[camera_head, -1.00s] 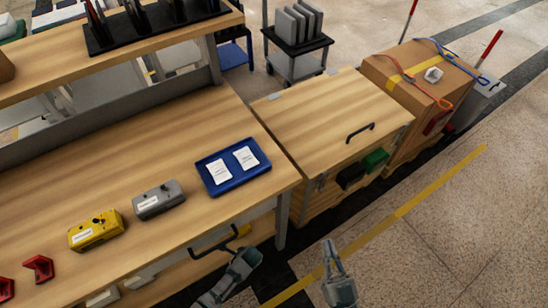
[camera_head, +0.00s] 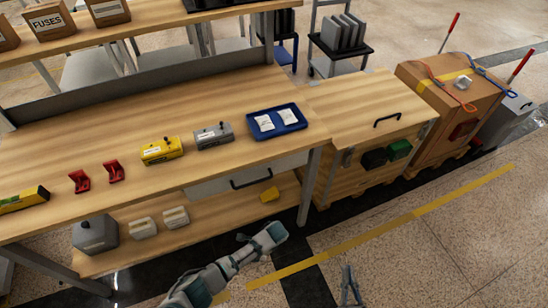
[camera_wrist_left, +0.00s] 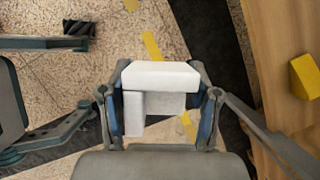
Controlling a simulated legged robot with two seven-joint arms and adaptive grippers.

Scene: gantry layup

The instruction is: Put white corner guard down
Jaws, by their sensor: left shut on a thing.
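A white corner guard (camera_wrist_left: 160,75), an L-shaped block, shows in the left wrist view. My left gripper (camera_wrist_left: 165,103) is shut on it, with a finger on each side. Floor shows behind it, and the bench is to its right, apart from it. Another small white piece (camera_head: 462,83) lies on the cardboard box.
The wooden bench (camera_head: 225,170) holds a blue tray (camera_head: 300,126), a grey case (camera_head: 213,136), a yellow case (camera_head: 161,151) and red brackets (camera_head: 114,171). A wooden crate (camera_head: 350,105) and cardboard box (camera_head: 480,100) stand right.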

